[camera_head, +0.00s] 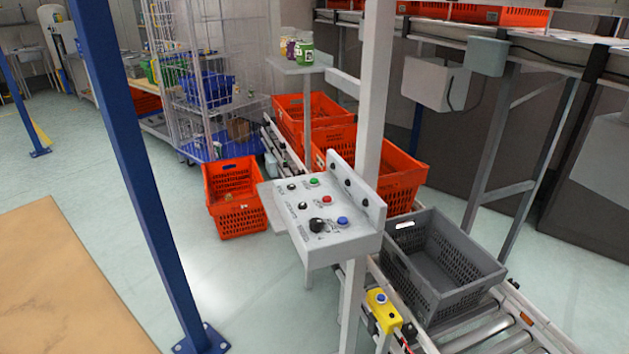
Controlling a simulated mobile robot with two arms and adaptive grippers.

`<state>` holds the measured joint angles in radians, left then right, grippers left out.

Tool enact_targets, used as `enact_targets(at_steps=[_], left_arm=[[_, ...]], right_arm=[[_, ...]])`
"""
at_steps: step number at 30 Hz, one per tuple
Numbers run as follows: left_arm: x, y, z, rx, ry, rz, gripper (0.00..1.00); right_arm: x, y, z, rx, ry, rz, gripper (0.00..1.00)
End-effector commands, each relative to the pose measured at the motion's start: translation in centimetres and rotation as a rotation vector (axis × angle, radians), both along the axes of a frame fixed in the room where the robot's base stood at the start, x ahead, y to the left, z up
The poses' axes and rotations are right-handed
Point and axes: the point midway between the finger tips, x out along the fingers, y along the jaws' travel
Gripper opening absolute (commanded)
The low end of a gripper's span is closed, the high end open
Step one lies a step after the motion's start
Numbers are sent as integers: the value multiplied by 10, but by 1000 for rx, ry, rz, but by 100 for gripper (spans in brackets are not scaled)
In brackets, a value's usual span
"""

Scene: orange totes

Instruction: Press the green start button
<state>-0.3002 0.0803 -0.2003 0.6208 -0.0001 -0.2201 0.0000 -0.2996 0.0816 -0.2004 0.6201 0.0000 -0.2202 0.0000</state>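The green start button (314,181) is a small round button near the top of a white control panel (300,215). The panel is fixed to a light grey post in the middle of the head view. A red button (326,199) sits just below the green one. A blue button (342,220) and a large black knob (316,225) are lower on the panel. Smaller black knobs are at its left. Neither of my grippers shows in this view.
A grey tote (440,262) and orange totes (402,172) stand on the roller conveyor behind the panel. Another orange tote (236,212) is on the floor to its left. A blue post (150,200) rises at left. A yellow box (384,309) with a blue button is below.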

Motion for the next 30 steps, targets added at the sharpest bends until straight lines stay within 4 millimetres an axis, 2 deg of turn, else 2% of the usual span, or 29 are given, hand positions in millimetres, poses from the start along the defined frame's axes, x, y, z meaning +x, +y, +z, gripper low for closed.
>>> enact_targets(at_steps=[1, 11, 30], left_arm=[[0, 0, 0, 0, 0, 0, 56], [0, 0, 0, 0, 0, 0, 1], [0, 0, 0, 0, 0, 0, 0]], right_arm=[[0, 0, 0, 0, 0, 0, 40], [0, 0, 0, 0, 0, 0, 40], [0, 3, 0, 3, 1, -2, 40]])
